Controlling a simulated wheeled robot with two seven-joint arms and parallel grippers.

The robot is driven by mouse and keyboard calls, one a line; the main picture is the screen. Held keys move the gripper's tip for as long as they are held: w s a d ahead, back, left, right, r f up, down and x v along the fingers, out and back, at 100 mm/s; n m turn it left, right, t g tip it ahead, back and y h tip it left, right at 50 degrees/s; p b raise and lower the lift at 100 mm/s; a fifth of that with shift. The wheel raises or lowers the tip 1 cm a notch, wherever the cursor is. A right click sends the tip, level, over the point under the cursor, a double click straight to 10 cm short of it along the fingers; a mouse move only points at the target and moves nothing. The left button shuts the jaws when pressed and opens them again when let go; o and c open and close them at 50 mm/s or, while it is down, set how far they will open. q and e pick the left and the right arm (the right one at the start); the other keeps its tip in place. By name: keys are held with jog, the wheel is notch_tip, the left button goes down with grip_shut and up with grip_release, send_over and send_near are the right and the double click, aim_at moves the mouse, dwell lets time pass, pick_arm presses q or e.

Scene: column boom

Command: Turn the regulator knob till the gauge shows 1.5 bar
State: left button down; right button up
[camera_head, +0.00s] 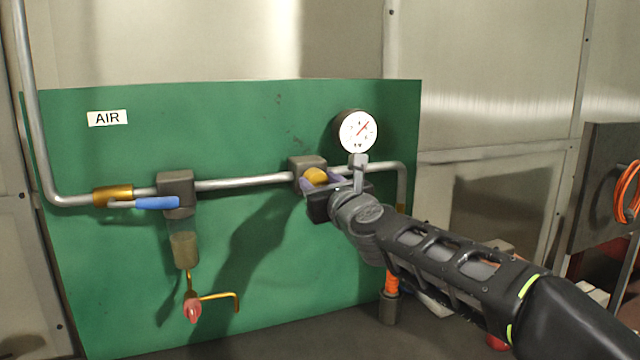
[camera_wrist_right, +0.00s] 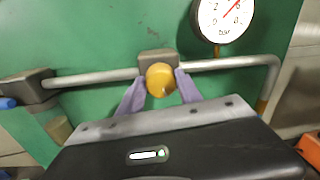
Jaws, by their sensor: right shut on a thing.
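The yellow-orange regulator knob (camera_head: 316,174) sits on the front of a grey regulator block (camera_head: 304,163) in the pipe on the green panel. My right gripper (camera_head: 320,182) is shut on the knob, with a purple finger on either side of it in the right wrist view (camera_wrist_right: 159,88). The knob's round face shows between the fingers (camera_wrist_right: 160,77). The round white gauge (camera_head: 357,132) is above and to the right of the knob. Its red needle points to the upper right; I cannot read the exact value. My left gripper is not in view.
A pipe (camera_head: 240,182) runs left to a valve with a blue lever (camera_head: 157,203). A filter bowl (camera_head: 184,250) hangs below, with a red piece (camera_head: 193,311) under it. An orange cable coil (camera_head: 627,193) hangs at the far right. An "AIR" label (camera_head: 107,118) is at upper left.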

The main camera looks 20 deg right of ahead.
jog(key=c, duration=0.5)
jog(key=shift+o, duration=0.2)
jog(key=shift+n, duration=0.3)
jog(key=n+b, duration=0.1)
jog(key=n, duration=0.4)
jog(key=shift+f, duration=0.15)
jog(key=n+b, duration=0.1)
jog(key=n, duration=0.4)
jog(key=shift+a+f+n, duration=0.1)
jog(key=shift+n, duration=0.3)
jog(key=n, duration=0.3)
jog(key=n+b, duration=0.1)
jog(key=n, duration=0.2)
jog(key=shift+f+n+t+y, duration=0.1)
jog(key=shift+n+t+y, duration=0.2)
jog(key=shift+y, duration=0.1)
jog(key=n, duration=0.6)
jog(key=shift+f+n, duration=0.15)
jog(key=shift+n, duration=0.25)
